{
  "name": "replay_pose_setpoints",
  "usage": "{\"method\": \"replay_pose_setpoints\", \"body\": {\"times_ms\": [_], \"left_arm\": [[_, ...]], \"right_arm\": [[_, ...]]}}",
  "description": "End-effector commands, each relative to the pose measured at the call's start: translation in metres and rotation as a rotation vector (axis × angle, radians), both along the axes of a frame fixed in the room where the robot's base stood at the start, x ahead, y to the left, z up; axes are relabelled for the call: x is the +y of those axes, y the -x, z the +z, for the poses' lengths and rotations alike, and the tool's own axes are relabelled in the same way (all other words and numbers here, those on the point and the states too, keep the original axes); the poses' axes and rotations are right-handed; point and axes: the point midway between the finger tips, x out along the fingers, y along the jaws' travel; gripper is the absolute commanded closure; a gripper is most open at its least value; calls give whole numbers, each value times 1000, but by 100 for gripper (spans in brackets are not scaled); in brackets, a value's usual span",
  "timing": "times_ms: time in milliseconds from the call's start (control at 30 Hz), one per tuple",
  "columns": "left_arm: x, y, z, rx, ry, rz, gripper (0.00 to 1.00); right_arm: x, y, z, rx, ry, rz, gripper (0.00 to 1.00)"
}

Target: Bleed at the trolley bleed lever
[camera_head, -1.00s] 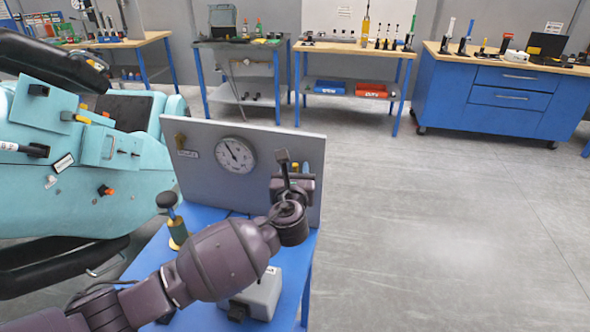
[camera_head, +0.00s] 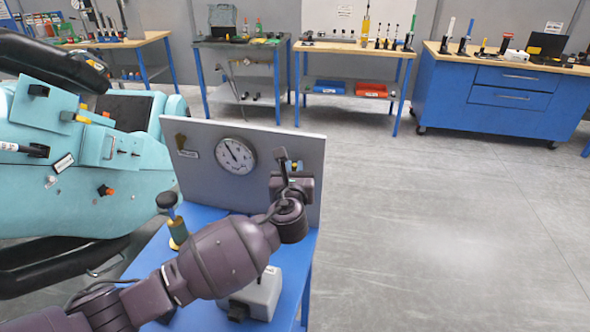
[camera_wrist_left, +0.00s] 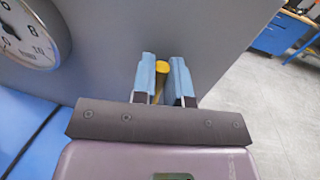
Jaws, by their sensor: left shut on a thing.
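The trolley's grey panel (camera_head: 200,175) stands upright on a blue trolley top and carries a round white dial gauge (camera_head: 236,156). My left gripper (camera_head: 290,165) is in front of the panel's right part. In the left wrist view my left gripper (camera_wrist_left: 162,82) has its two blue-padded fingers on either side of the bleed lever (camera_wrist_left: 162,68), whose yellow end shows between them. The gripper is shut on the lever. The lever's base is hidden behind the gripper. The gauge (camera_wrist_left: 30,35) is partly in the wrist view at left. My right gripper is not in view.
A black-knobbed post with a yellow band (camera_head: 176,230) and a grey box (camera_head: 255,295) stand on the trolley top. A teal machine (camera_head: 80,170) is close at left. Workbenches line the back wall. The floor (camera_head: 430,220) at right is clear.

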Motion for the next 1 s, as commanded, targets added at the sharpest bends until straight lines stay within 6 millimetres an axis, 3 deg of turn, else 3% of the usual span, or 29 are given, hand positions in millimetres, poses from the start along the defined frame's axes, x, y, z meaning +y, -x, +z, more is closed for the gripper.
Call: {"method": "replay_pose_setpoints", "body": {"times_ms": [267, 1000], "left_arm": [[8, -2, 0, 44, 150, 1, 100], [38, -10, -17, 229, 821, 2, 100]], "right_arm": [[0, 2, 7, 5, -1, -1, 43], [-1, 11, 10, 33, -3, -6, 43]]}}
